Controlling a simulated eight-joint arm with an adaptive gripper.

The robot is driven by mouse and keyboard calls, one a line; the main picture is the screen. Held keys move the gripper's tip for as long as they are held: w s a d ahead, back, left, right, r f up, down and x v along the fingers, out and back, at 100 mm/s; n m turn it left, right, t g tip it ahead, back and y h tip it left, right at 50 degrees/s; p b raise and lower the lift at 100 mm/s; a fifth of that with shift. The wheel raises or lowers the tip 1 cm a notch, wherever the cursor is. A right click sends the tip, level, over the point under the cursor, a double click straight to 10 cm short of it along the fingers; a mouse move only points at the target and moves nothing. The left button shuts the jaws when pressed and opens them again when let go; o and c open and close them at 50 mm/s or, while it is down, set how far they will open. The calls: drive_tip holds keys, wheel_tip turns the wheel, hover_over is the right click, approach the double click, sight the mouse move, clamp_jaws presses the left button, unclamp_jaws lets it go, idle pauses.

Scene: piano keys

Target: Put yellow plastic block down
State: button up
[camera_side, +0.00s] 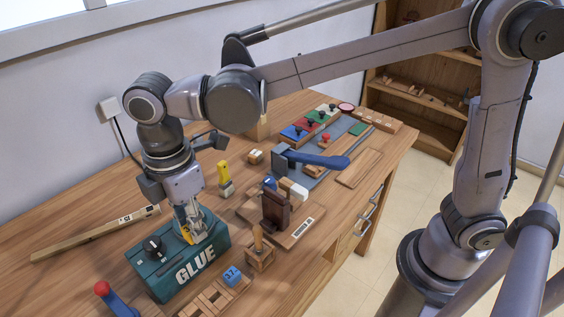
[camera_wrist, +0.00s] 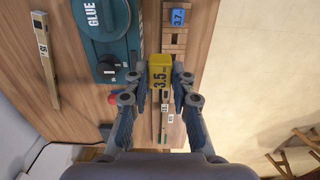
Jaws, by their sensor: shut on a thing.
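My gripper (camera_side: 190,232) is shut on a yellow plastic block (camera_wrist: 160,72) marked 3.5. The block is held between the fingertips (camera_wrist: 166,84) in the wrist view; only a small yellow part (camera_side: 182,222) shows between the fingers in the side view. A slotted wooden rack (camera_side: 214,299) lies on the table in front of the glue box. In the wrist view the rack (camera_wrist: 174,42) lies beyond and partly behind the held block. A blue block marked 3.7 (camera_wrist: 178,17) sits at the rack's far end, also visible in the side view (camera_side: 232,275).
The green glue box (camera_side: 160,270) is beside the rack, left of my gripper in the wrist view (camera_wrist: 118,40). A red-knobbed blue lever (camera_side: 112,296), a small wooden stand (camera_side: 260,252) and a dark brown wooden piece (camera_side: 275,212) are nearby.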

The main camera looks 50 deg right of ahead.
drive_tip(key=w+d, duration=0.1)
drive_tip(key=w, duration=0.1)
drive_tip(key=w+d, duration=0.2)
drive_tip(key=w, duration=0.1)
drive_tip(key=w+d, duration=0.2)
drive_tip(key=shift+w+d+r, duration=0.15)
drive_tip(key=shift+w+d, duration=0.1)
drive_tip(key=shift+w, duration=0.05)
drive_tip(key=w+d, duration=0.5)
drive_tip(key=d, duration=0.5)
drive_tip(key=w+d, duration=0.5)
drive_tip(key=d, duration=0.5)
drive_tip(key=w+d, duration=0.5)
drive_tip(key=d, duration=0.5)
drive_tip(key=w+a+f, duration=0.1)
drive_tip(key=a+f, duration=0.2)
drive_tip(key=f, duration=0.1)
drive_tip(key=w+a+f, duration=0.2)
drive_tip(key=a+f, duration=0.1)
drive_tip(key=f, duration=0.1)
drive_tip(key=w+a+f, duration=0.2)
drive_tip(key=a+f, duration=0.2)
drive_tip(key=shift+w+a+f, duration=0.1)
drive_tip(key=shift+w+f, duration=0.15)
drive_tip(key=shift+f, duration=2.05)
drive_tip(key=shift+f, duration=0.1)
drive_tip(key=o, duration=0.9)
